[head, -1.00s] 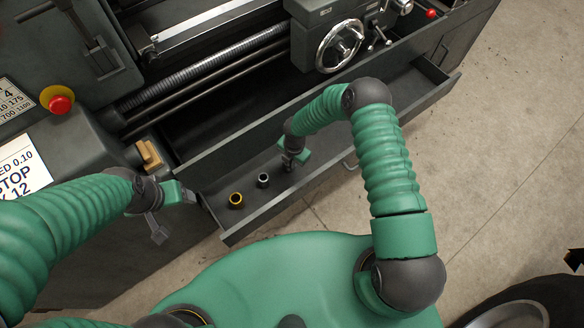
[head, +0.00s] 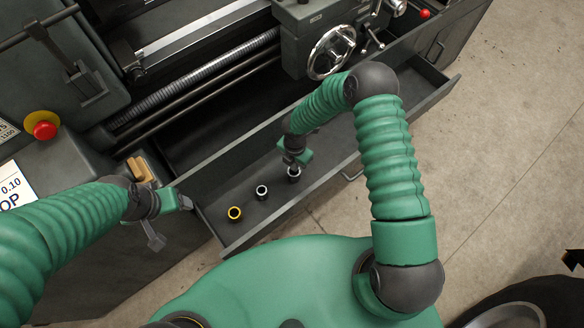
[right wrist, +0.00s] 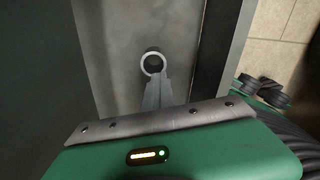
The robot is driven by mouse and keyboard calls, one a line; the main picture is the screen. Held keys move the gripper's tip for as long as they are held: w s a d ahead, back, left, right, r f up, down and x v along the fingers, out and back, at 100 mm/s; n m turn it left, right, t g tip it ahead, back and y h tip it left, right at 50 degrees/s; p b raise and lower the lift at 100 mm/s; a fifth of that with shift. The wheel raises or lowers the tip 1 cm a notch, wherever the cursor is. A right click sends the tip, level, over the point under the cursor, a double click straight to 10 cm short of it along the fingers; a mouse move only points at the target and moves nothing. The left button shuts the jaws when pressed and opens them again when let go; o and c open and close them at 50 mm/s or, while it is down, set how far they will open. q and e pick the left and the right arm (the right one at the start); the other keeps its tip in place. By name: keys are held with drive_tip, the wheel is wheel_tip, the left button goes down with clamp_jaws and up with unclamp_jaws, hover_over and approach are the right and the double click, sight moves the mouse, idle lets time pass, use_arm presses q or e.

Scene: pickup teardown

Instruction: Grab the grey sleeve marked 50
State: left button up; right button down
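My right gripper (head: 294,164) is down at the rightmost grey sleeve. In the right wrist view the fingertips (right wrist: 157,82) overlap the near edge of this sleeve's light ring (right wrist: 153,63); whether they grip it I cannot tell. My left gripper (head: 171,222) is open and empty, left of the drawer.
The drawer (head: 245,238) has raised walls close around the sleeves; its right part is empty. The lathe with its handwheel (head: 331,52) stands behind. A tan block (head: 140,170) and a red stop button (head: 44,130) are at left.

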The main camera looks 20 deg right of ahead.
drive_tip(key=shift+s+a+r, duration=0.1)
drive_tip(key=shift+a+r, duration=0.5)
drive_tip(key=shift+r, duration=0.35)
drive_tip(key=c, duration=1)
unclamp_jaws()
drive_tip(key=shift+d, duration=0.2)
drive_tip(key=o, duration=0.6)
drive_tip(key=shift+a, duration=0.15)
drive_tip(key=shift+c, duration=0.2)
drive_tip(key=shift+r, duration=0.1)
